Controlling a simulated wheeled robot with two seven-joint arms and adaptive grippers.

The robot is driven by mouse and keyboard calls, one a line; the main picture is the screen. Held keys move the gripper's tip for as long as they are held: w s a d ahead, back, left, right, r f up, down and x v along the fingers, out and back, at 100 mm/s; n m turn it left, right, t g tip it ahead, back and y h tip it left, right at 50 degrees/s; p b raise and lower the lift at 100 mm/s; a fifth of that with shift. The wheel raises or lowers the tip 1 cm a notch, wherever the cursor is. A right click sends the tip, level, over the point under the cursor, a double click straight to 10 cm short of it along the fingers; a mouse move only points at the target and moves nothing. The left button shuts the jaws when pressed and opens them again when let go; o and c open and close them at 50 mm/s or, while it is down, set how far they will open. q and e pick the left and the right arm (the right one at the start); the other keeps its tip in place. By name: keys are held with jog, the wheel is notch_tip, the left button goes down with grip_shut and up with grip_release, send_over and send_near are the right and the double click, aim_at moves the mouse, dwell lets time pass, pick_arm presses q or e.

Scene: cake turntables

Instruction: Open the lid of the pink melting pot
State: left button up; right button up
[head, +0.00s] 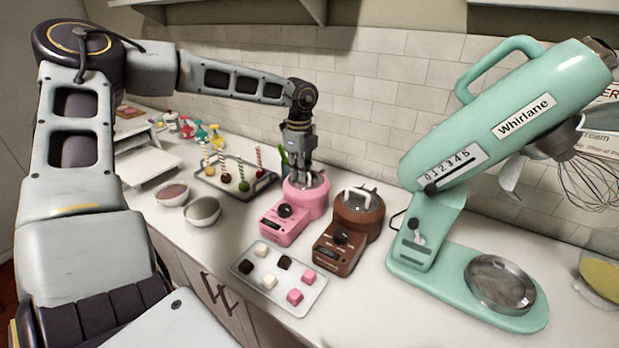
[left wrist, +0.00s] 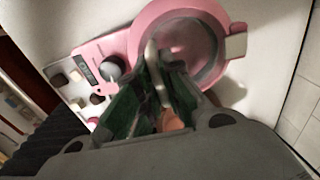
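The pink melting pot (head: 271,225) stands on the counter, its control box with a dark knob toward me and its round bowl behind. My left gripper (head: 303,183) points down over the bowl. In the left wrist view, the pink pot (left wrist: 152,19) has a greyish lid (left wrist: 190,42) lying in its round rim. A pale lid handle (left wrist: 151,55) stands between the green-padded fingers of my left gripper (left wrist: 160,72), which are close together on it. The fingers hide part of the lid and handle. My right gripper is not in view.
A brown melting pot (head: 357,216) with a white-handled lid stands close to the right. A tray of chocolate cubes (head: 264,289) lies in front. Two bowls (head: 203,211) and a cake-pop tray (head: 215,175) are to the left; a green mixer (head: 420,229) is at right.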

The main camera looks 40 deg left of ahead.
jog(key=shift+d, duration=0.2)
pick_arm(q)
jog(key=shift+w+r, duration=0.15)
jog(key=shift+r, duration=0.05)
jog(key=shift+o, duration=0.3)
jog(key=shift+w+r, duration=0.4)
jog(key=shift+r, duration=0.4)
jog(key=shift+w+a+r, duration=0.1)
jog(key=shift+r, duration=0.05)
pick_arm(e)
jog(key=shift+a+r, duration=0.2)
pick_arm(q)
jog(key=shift+o, duration=0.2)
